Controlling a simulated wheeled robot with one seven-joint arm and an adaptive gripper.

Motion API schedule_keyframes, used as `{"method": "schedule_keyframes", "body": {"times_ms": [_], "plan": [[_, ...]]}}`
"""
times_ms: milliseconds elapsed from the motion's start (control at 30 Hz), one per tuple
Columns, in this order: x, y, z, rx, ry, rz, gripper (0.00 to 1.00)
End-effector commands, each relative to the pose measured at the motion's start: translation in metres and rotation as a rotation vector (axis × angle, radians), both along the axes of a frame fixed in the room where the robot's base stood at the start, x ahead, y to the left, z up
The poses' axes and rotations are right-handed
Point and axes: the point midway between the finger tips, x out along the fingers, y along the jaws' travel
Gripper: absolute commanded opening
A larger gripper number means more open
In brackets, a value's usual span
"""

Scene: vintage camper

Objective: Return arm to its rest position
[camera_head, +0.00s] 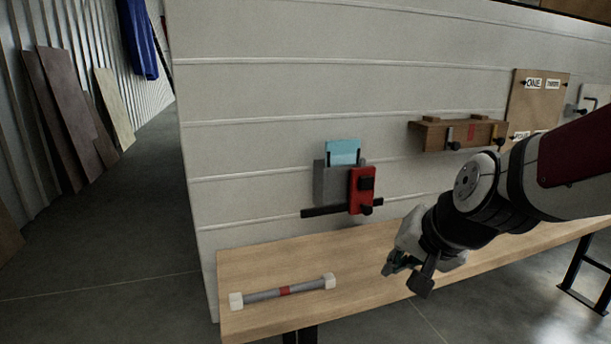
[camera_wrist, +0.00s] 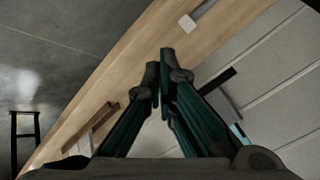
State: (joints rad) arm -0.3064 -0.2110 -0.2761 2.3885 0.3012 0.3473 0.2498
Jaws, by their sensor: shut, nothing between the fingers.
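My gripper (camera_head: 405,270) is at the end of my arm, which reaches in from the right over the wooden bench in the head view. In the wrist view my gripper's two dark green fingers (camera_wrist: 160,75) come together at the tips. Nothing shows between them. The gripper hangs over the bench top and looks clear of the objects around it, though its exact height above the wood is hard to tell.
The wooden bench (camera_head: 245,266) runs along a white panelled wall (camera_head: 260,95). A grey bar with white ends and a red band (camera_head: 285,291) lies at its left. A red and grey device (camera_head: 361,190) and a wooden shelf (camera_head: 430,136) are on the wall.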

Motion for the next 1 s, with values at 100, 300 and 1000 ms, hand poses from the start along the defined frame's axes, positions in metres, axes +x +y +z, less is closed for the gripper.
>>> {"method": "schedule_keyframes", "body": {"times_ms": [100,300,1000], "plan": [[-0.063,-0.002,0.009,-0.048,0.089,0.129,0.00],[-0.162,-0.014,0.009,-0.172,0.251,0.304,0.00],[-0.280,-0.042,0.055,-0.363,0.426,0.421,0.00]]}}
